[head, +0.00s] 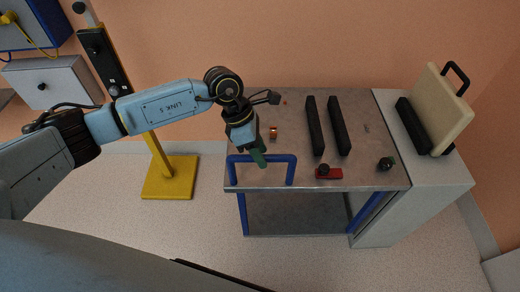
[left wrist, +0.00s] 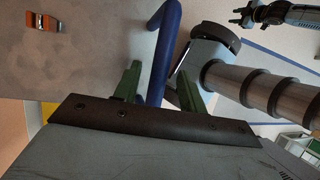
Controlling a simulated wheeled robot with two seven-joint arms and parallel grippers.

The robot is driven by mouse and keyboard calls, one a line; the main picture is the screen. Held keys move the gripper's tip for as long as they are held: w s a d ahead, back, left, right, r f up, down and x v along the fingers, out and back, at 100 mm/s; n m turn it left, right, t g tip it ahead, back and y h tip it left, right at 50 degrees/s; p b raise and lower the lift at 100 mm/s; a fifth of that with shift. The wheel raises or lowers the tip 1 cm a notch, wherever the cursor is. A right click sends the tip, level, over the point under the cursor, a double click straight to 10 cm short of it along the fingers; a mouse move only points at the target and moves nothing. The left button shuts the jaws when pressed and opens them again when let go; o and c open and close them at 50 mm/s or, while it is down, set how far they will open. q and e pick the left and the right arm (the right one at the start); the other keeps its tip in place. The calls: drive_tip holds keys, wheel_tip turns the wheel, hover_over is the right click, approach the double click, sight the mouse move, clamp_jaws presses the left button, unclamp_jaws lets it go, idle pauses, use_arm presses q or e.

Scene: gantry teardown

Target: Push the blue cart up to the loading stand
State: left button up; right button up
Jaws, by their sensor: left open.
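The blue cart (head: 300,178) has a grey top, a lower shelf and blue legs. Its blue handle (head: 293,170) stands at the near left edge and shows in the left wrist view (left wrist: 158,62). My left gripper (head: 262,158) is open at the handle; in the left wrist view its green fingers (left wrist: 158,88) are on either side of the blue bar. I cannot tell whether they touch it. The pale stand (head: 440,185) at the right, likely the loading stand, is close beside the cart; any gap is unclear. My right gripper (left wrist: 241,16) is small in the left wrist view.
The cart top carries two black bars (head: 315,125), a red part (head: 329,173), a dark knob (head: 385,164) and an orange piece (head: 273,132). A beige panel (head: 440,105) stands on the stand. A yellow-based post (head: 170,180) is at the left. The near floor is partly clear.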

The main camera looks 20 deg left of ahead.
use_arm(q)
drive_tip(key=shift+a+r, duration=0.15)
drive_tip(key=shift+r, duration=0.15)
drive_tip(key=p+v, duration=0.1)
drive_tip(key=v, duration=1.1)
drive_tip(key=shift+r+p, duration=0.3)
drive_tip(key=shift+p, duration=0.05)
use_arm(e)
drive_tip(key=s, duration=0.5)
drive_tip(key=shift+d+f, duration=0.4)
use_arm(q)
drive_tip(key=shift+a, duration=0.1)
